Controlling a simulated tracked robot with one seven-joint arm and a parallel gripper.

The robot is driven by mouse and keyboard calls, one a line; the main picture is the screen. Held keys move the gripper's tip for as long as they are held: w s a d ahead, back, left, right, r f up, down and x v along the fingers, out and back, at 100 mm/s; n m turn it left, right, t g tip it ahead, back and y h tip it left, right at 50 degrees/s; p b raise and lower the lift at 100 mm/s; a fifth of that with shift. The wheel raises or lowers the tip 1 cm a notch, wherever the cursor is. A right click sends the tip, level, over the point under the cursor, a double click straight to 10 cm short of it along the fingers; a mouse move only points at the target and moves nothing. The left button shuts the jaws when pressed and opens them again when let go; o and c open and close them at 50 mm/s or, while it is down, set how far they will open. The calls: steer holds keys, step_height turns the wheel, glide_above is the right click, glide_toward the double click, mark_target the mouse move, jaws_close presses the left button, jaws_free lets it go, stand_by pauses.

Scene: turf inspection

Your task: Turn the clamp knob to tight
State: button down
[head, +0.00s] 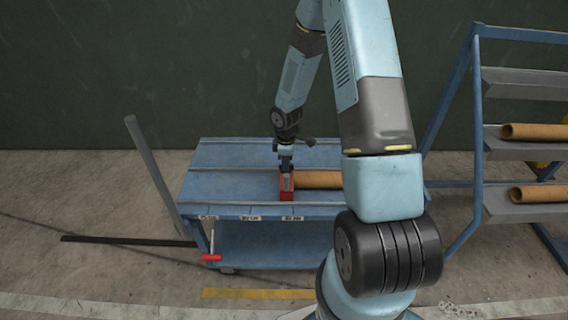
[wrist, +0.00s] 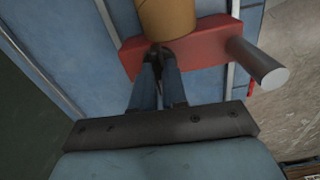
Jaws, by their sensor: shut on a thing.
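A red clamp (head: 287,194) stands on the blue cart top at the end of a brown pipe (head: 320,180). In the wrist view the red clamp block (wrist: 209,33) lies across the picture, with the tan pipe (wrist: 168,17) above it and a grey cylinder (wrist: 258,64) sticking out at its right. My gripper (head: 286,167) points down at the clamp. In the wrist view its fingertips (wrist: 159,54) are close together at the block's near side, shut on a small dark part, the clamp knob. The fingers mostly hide the knob, so its turn position cannot be read.
The blue cart (head: 230,182) has ridges on top and labels along its front edge. A red-gripped handle (head: 211,257) hangs at its front left. A blue rack (head: 475,150) with brown pipes (head: 535,131) stands at right. Bare cart top lies left of the clamp.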

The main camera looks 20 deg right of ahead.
steer(key=shift+w+d+r+n, duration=0.15)
steer(key=shift+w+n, duration=0.2)
steer(key=shift+n, duration=0.15)
steer(key=c, duration=1.2)
jaws_free()
steer(key=shift+s, duration=0.1)
steer(key=shift+o, duration=0.2)
steer(key=shift+s, duration=0.1)
step_height(320, 180, up, 14)
steer(key=shift+f, duration=0.25)
steer(key=shift+r, duration=0.1)
